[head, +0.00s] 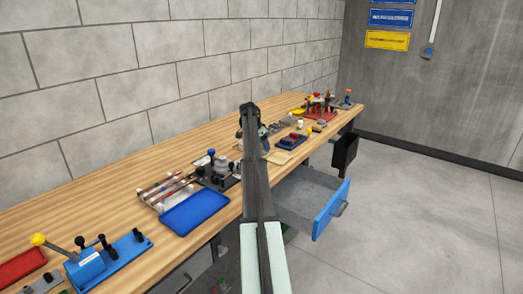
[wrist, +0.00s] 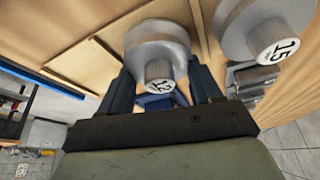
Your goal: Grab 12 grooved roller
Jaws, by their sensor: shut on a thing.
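The grooved roller labelled 12 (wrist: 158,48) is a grey metal piece with a round end face, at the upper middle of the wrist view. My gripper (wrist: 155,85) has its two dark fingers on either side of this roller and is shut on it. A similar grey roller labelled 15 (wrist: 250,28) is just to the right, apart from my gripper. In the head view my gripper (head: 250,112) is at the far end of my arm over the bench, and the roller in it is hidden or too small to make out.
The wooden workbench (head: 75,200) runs along the block wall. A blue tray (head: 195,211), a blue lever tool (head: 95,265) and a red tray (head: 20,266) lie nearer. A drawer with a blue front (head: 332,210) stands open right of my arm. Several small tools crowd the far end.

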